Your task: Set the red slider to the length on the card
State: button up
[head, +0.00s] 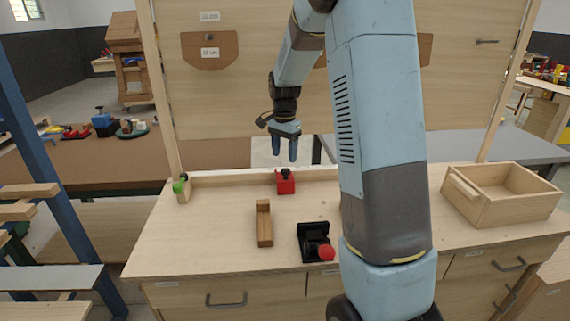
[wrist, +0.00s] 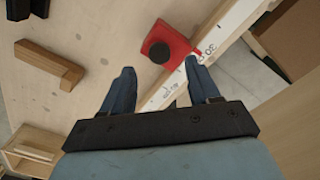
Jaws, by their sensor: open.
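The red slider (head: 285,181), a red block with a dark round knob, sits at the rail (head: 240,178) along the back of the bench. It also shows in the wrist view (wrist: 168,43), beside a white marked scale strip (wrist: 222,32) with small printing. My gripper (head: 285,150) is open and empty, above and behind the slider, pointing down. In the wrist view its fingers (wrist: 158,82) are apart, with the slider beyond them and not between them. A card (head: 209,52) on the back panel appears to read a length in cm, too small to read surely.
A brown wooden L-shaped block (head: 264,224) and a black device with a red knob (head: 316,243) stand on the bench. A green-knobbed piece (head: 181,187) is at the rail's left end. An open wooden box (head: 500,194) stands at right. The left front of the bench is clear.

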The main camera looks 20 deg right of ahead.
notch_tip(320, 180, up, 8)
jog(key=shift+f, duration=0.2)
jog(key=shift+s, duration=0.15)
dwell(0.4)
jog(key=s+a+r+n+t, duration=0.1)
jog(key=s+n, duration=0.3)
jog(key=s, duration=0.7)
jog(key=s+a+r+n+t, duration=0.2)
jog(key=s+r+n, duration=0.2)
jog(key=s, duration=0.7)
jog(key=s+a+r+n+t, duration=0.2)
jog(key=s+n, duration=0.1)
jog(key=s, duration=0.7)
jog(key=shift+s+r+n+t, duration=0.3)
jog(key=shift+s+n, duration=0.1)
jog(key=shift+c, duration=0.4)
